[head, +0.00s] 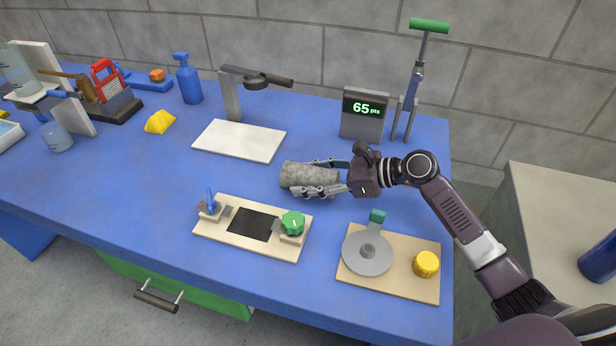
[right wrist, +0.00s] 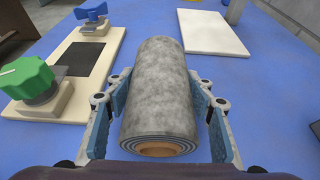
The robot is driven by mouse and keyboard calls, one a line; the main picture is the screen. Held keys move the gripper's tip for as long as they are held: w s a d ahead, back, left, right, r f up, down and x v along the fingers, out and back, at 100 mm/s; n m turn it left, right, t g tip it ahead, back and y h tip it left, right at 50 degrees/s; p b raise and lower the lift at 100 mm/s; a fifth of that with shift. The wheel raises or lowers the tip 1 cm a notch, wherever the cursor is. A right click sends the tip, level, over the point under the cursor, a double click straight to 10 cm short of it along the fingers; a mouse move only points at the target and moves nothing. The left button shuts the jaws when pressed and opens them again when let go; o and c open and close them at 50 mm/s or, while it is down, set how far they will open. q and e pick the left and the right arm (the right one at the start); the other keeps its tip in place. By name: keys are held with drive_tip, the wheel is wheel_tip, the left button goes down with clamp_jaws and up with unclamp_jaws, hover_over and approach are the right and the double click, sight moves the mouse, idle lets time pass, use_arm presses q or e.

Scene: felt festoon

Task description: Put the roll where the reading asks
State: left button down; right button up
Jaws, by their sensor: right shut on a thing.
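The roll (head: 309,178) is a grey, felt-like cylinder wound on a tan core. In the right wrist view the roll (right wrist: 160,95) lies lengthwise between the fingers, its coiled end facing the camera. My right gripper (head: 322,178) is shut on it from the right, one finger along each side. Whether the roll touches the table is hard to tell. The reading display (head: 364,112) is a grey box showing "65 pts" in green at the back right. My left gripper is not in view.
A board with a black patch, blue clamp and green knob (head: 252,226) lies in front of the roll. A board with a grey disc and yellow knob (head: 390,264) is front right. A white plate (head: 239,140) lies behind left. A green-handled stand (head: 411,90) is back right.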

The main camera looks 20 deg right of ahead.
sight(338, 176)
drive_tip(key=o, duration=1.4)
drive_tip(key=shift+r, duration=0.15)
drive_tip(key=b+v, duration=0.1)
drive_tip(key=v, duration=1.1)
